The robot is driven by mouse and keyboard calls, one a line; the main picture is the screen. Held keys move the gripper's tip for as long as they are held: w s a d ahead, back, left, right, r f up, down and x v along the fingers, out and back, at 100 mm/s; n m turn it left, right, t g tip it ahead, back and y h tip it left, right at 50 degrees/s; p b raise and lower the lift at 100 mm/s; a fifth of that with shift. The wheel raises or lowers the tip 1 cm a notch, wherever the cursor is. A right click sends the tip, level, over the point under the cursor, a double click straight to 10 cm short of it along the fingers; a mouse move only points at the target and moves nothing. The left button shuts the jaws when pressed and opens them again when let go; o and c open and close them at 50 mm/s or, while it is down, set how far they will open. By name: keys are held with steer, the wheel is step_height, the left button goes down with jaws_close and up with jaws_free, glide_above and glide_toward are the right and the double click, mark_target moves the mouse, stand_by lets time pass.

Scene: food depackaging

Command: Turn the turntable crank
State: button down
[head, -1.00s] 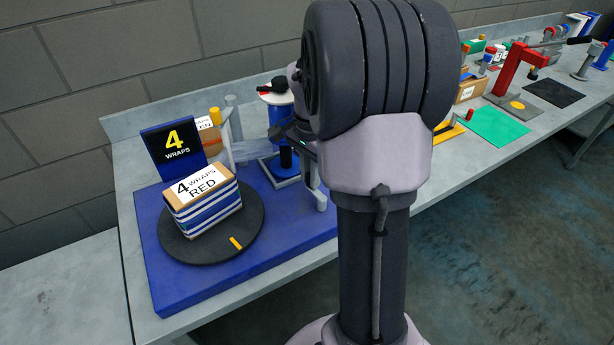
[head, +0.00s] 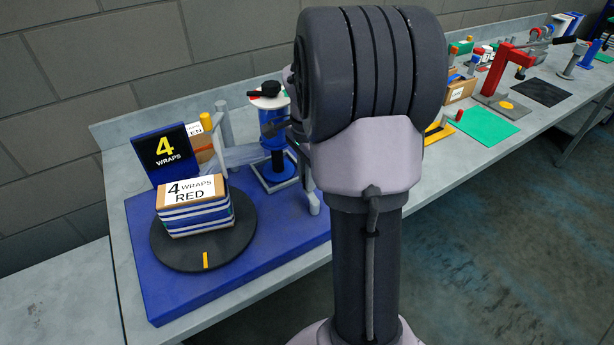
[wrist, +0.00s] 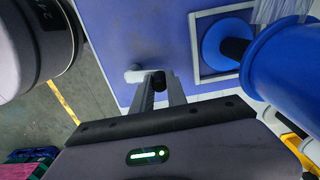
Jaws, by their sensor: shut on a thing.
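The round black turntable (head: 232,247) sits on a blue base (head: 290,243), its yellow mark (head: 205,260) at the front edge. A cardboard box (head: 195,207) labelled "4 WRAPS RED" stands on it, with blue and white bands around it. The crank's grey handle (wrist: 137,75) shows at the fingertips in the wrist view. My gripper (wrist: 158,82) is shut on the crank handle, above the blue base. In the head view my arm hides most of the gripper and crank.
A "4 WRAPS" sign (head: 166,150) stands behind the turntable. Clear film (head: 245,156) stretches near a blue spool (head: 272,130) to the right. A red press (head: 505,70) and a green mat (head: 484,128) lie farther right along the bench.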

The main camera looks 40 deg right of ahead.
steer(key=c, duration=1.3)
jaws_free()
step_height(320, 180, up, 17)
steer(key=p, duration=0.6)
steer(key=shift+r, duration=0.2)
steer(key=s+a+f+n+t+b, duration=0.15)
steer(key=a+n, duration=0.25)
steer(key=a, duration=0.4)
steer(key=s+a+f+n+t+b, duration=0.1)
steer(key=s+a+n+b, duration=0.2)
steer(key=a, duration=0.5)
steer(key=s+a+f+n+t+b, duration=0.2)
steer(key=a+n+b, duration=0.15)
steer(key=a, duration=0.45)
steer(key=s+a+f+n, duration=0.1)
steer(key=s+a+n, duration=0.1)
steer(key=s+a+f+n+t+y+b, duration=0.1)
steer(key=s+a+f, duration=0.1)
steer(key=s+a+f+n+y, duration=0.1)
steer(key=s+a+f+n, duration=0.1)
steer(key=shift+s+a+n, duration=0.1)
steer(key=shift+s+n, duration=0.05)
steer(key=shift+n, duration=0.2)
